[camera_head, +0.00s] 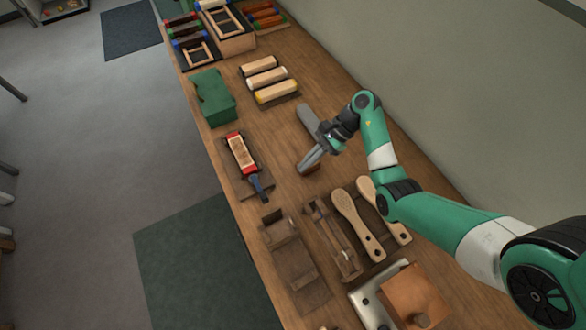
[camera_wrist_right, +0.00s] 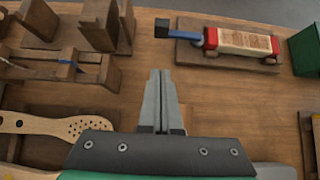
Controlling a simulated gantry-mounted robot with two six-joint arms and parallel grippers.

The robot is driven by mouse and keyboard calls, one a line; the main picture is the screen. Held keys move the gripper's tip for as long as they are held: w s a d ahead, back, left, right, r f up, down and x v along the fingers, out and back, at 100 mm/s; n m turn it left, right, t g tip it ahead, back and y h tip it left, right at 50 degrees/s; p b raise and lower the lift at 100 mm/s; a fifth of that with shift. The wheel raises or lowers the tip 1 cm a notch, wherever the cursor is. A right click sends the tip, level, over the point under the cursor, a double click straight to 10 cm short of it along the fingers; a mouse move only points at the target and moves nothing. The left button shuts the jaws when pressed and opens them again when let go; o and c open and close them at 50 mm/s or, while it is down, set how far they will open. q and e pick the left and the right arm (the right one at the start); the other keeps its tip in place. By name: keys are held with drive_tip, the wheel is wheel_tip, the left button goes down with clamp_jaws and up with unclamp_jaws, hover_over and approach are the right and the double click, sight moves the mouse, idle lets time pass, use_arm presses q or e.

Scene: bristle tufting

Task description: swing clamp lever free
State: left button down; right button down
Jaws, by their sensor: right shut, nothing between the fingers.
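A clamp with red ends (camera_head: 241,152) holds a pale wooden block on a dark wooden board left of my right gripper. Its blue lever (camera_head: 257,184) points toward the near side and ends in a dark tip. In the right wrist view the clamp (camera_wrist_right: 240,42) lies at the top, with the blue lever (camera_wrist_right: 187,34) pointing left. My right gripper (camera_head: 304,168) is shut and empty, apart from the lever and to its right. Its fingers (camera_wrist_right: 160,75) show pressed together in the wrist view. My left gripper is not in view.
Wooden fixtures (camera_head: 290,262) and perforated brush bodies (camera_head: 352,215) lie on the near side. A green block (camera_head: 213,98) and several rollers (camera_head: 268,79) stand beyond. Bare bench lies between gripper and clamp.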

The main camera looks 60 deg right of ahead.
sight(258, 186)
drive_tip(key=b+x, duration=0.4)
drive_tip(key=x, duration=0.5)
drive_tip(key=shift+s+f+b, duration=0.1)
drive_tip(key=shift+b, duration=0.25)
drive_tip(key=shift+w+a, duration=0.35)
drive_tip(key=shift+a, duration=0.2)
drive_tip(key=shift+w+a, duration=0.35)
drive_tip(key=shift+a, duration=0.2)
drive_tip(key=shift+w+a, duration=0.35)
drive_tip(key=shift+a, duration=0.2)
drive_tip(key=shift+r, duration=0.2)
